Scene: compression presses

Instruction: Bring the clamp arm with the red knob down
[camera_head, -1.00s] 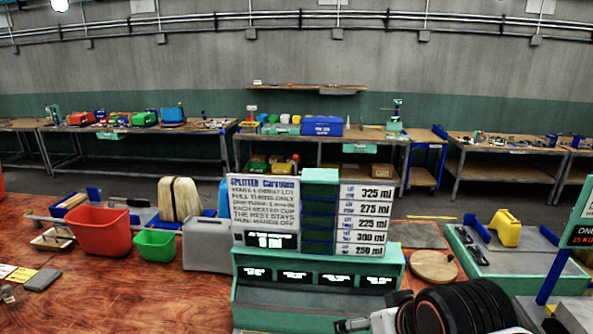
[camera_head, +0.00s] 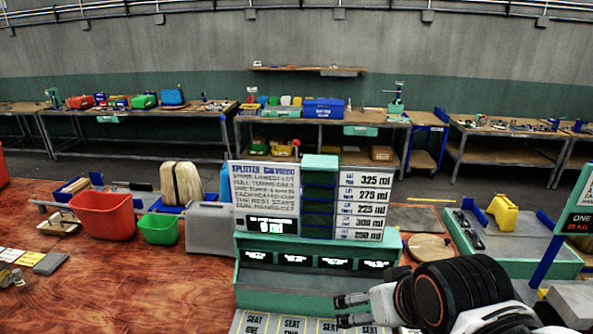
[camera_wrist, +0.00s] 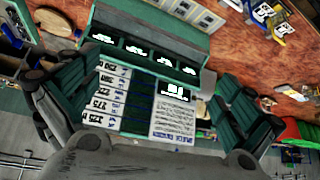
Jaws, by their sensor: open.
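I cannot make out a clamp arm with a red knob in either view. My gripper (camera_head: 350,310) is at the lower right of the head view, its two fingers apart and pointing left, in front of the green splitter station (camera_head: 300,284). In the wrist view my gripper (camera_wrist: 155,85) is open, with a dark ribbed green finger at each side and nothing held between them. The splitter station (camera_wrist: 150,42) appears upside down beyond the fingers there. Small yellow and dark fixtures (camera_wrist: 278,18) show at the upper right of the wrist view, too small to identify.
A red bin (camera_head: 104,215), green bin (camera_head: 158,229) and grey case (camera_head: 210,230) stand left of the station. A round wooden board (camera_head: 429,247) and a green-edged tray (camera_head: 515,262) with a yellow container (camera_head: 503,212) are at right. The red-brown tabletop (camera_head: 130,290) is largely clear at front left.

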